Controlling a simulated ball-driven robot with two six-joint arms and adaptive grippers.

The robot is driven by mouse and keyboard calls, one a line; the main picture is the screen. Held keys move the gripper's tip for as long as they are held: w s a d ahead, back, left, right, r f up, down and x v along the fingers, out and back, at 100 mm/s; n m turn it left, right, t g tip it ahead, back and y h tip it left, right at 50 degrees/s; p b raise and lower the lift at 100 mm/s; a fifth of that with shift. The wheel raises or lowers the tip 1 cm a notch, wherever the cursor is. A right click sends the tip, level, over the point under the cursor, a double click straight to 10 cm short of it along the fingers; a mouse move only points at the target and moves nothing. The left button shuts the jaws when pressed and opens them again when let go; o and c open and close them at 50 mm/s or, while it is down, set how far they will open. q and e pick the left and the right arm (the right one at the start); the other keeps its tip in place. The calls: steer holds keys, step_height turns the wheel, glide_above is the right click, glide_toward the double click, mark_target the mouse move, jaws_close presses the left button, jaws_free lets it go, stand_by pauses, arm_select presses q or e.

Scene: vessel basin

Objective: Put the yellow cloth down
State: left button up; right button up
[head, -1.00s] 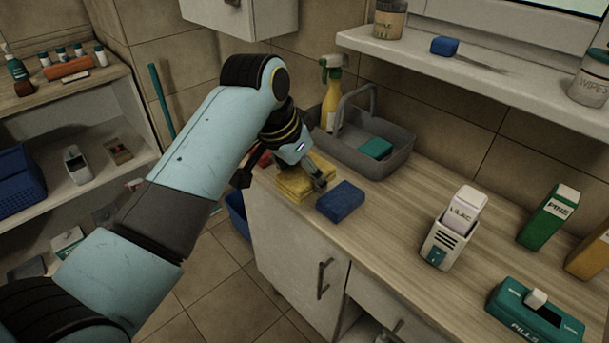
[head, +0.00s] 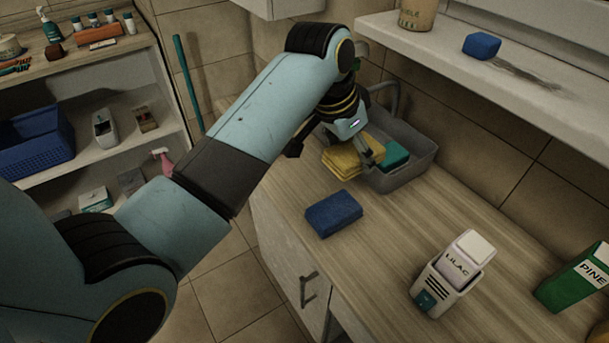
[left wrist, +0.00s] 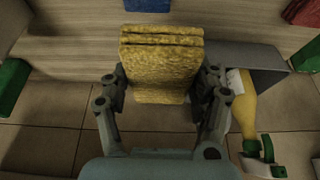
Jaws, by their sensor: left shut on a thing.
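The yellow cloth (head: 342,162) is a thick folded pad in the grip of my left gripper (head: 340,146). In the left wrist view, the cloth (left wrist: 160,68) sits between the two fingers of the left gripper (left wrist: 163,92), which are shut on it. In the head view it is at the near left end of the grey caddy (head: 412,172), partly hidden by the gripper. I cannot tell whether it touches the counter or hangs just above it. My right gripper is not in view.
A blue sponge (head: 333,213) lies on the wooden counter (head: 385,240) in front. A green sponge (head: 395,154) is in the caddy. The counter between has free room.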

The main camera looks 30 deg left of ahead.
arm_select(q)
steer(key=shift+a+f, duration=0.2)
steer(key=shift+a, duration=0.15)
steer(key=p, duration=0.2)
glide_above(304, 177)
steer(key=s, duration=0.1)
step_height(304, 177, down, 6)
steer(key=shift+s+f, duration=0.1)
steer(key=shift+a+f, duration=0.2)
steer(key=shift+a, duration=0.1)
step_height(304, 177, down, 3)
steer(key=shift+f+p, duration=0.15)
steer(key=shift+p, duration=0.15)
steer(key=shift+f, duration=0.2)
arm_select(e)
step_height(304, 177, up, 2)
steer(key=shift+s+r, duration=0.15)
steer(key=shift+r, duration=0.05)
